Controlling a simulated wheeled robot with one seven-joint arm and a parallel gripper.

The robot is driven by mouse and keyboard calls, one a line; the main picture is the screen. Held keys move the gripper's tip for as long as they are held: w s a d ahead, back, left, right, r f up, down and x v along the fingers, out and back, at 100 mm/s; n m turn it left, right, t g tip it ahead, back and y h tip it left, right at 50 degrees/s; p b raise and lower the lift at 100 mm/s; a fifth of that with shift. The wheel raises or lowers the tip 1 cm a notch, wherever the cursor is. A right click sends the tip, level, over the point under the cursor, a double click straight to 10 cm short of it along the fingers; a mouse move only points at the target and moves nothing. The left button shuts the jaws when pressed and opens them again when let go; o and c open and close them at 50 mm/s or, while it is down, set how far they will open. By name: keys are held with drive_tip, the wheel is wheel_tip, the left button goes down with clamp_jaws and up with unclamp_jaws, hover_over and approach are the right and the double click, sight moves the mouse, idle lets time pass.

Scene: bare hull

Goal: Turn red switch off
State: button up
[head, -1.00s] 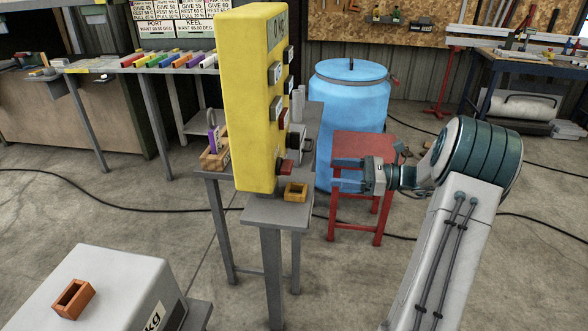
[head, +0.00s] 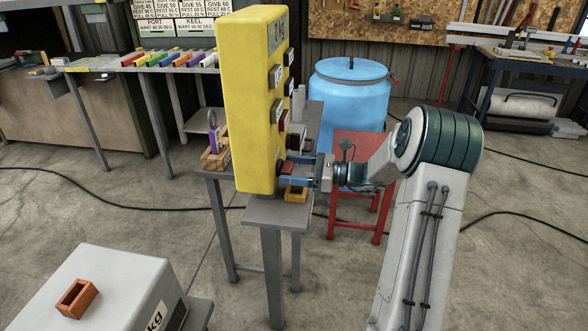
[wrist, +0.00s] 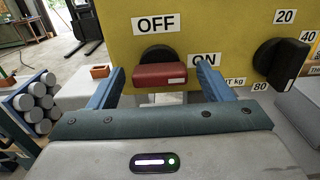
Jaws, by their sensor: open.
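In the head view the red switch (head: 287,168) is low on the side of the yellow panel (head: 250,100). My gripper (head: 291,170) is open, with its fingers on either side of the switch. In the wrist view my gripper (wrist: 160,82) has a blue finger left and right of the red handle, with a gap on each side.
A black knob (wrist: 281,62) with number labels sits right of the switch. An orange open box (head: 296,194) lies on the stand just below my gripper. A blue barrel (head: 350,95) and a red stool (head: 362,150) stand behind my arm.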

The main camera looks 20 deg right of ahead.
drive_tip(key=c, duration=1)
drive_tip(key=shift+f+n+b, duration=0.1)
drive_tip(key=shift+n+b, duration=0.2)
drive_tip(key=n+b, duration=1.7)
drive_tip(key=b, duration=0.2)
drive_tip(key=shift+b, duration=0.35)
drive_tip(key=shift+n, duration=0.3)
